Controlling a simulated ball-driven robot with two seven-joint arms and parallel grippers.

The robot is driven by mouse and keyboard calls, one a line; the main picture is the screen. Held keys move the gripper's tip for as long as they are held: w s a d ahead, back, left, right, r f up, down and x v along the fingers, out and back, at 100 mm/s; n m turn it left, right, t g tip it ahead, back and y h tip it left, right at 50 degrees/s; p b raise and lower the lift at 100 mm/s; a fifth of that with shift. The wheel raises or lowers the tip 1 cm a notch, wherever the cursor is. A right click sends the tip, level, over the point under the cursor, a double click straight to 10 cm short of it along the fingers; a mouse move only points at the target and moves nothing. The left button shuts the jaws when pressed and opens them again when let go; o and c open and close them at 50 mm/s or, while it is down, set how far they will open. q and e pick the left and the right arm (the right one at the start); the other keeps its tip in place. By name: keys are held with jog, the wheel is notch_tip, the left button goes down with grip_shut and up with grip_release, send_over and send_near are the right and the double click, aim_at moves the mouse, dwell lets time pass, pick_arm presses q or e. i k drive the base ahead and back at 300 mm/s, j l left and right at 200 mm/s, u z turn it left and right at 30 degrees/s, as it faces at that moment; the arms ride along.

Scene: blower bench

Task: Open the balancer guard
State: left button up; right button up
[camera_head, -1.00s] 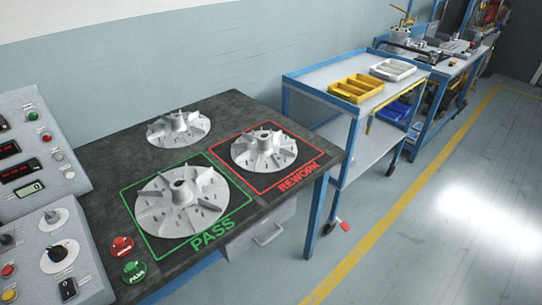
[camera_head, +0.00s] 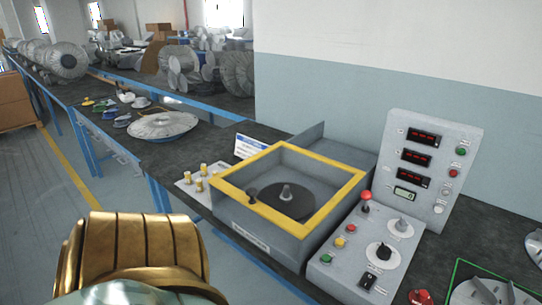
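The balancer (camera_head: 258,232) is a grey box on the dark bench, right of centre. The yellow frame of its guard (camera_head: 323,213) lies flat along the top of the box. A dark knob (camera_head: 252,194) stands at the frame's front left. Inside the frame a dark round plate (camera_head: 298,206) with a grey spindle (camera_head: 286,193) shows; I cannot tell whether a clear pane covers it. Neither gripper is in view. A ribbed gold part of my own arm fills the lower left.
A control panel with a red-knobbed lever (camera_head: 366,200) stands close right of the balancer. A grey upright plate (camera_head: 330,150) rises behind it. Brass weights (camera_head: 200,180) sit on its left. A silver disc (camera_head: 162,125) lies farther left. Part of a fan wheel (camera_head: 490,292) shows lower right.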

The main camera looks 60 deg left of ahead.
aim_at(247, 199)
jog(key=u, duration=1.8)
jog(key=i+j+z, duration=0.4)
